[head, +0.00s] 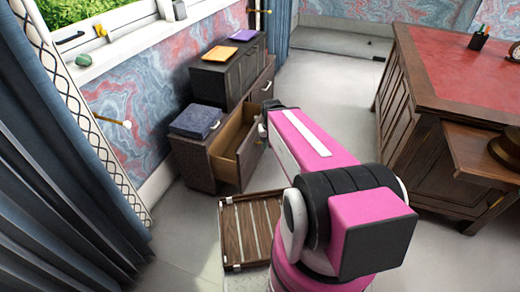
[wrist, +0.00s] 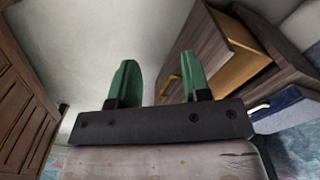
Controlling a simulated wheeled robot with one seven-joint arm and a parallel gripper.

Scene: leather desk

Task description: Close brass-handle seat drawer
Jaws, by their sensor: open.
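The seat drawer (head: 241,160) is pulled out of the low wooden bench cabinet, its inside showing, with a blue cushion (head: 196,121) on the seat beside it. In the wrist view the drawer's front (wrist: 186,52) shows at upper right, with the brass handle (wrist: 170,84) just left of my right-hand finger. The blue cushion (wrist: 285,105) shows there at the right edge. My gripper (wrist: 160,78) has its two green fingers apart with nothing between them. Whether the finger touches the drawer or handle I cannot tell. In the head view my pink arm hides most of the gripper.
A large red-topped desk (head: 470,70) stands at the right. A dark cabinet (head: 225,72) with orange and purple items adjoins the seat. Bare floor lies between seat and desk.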

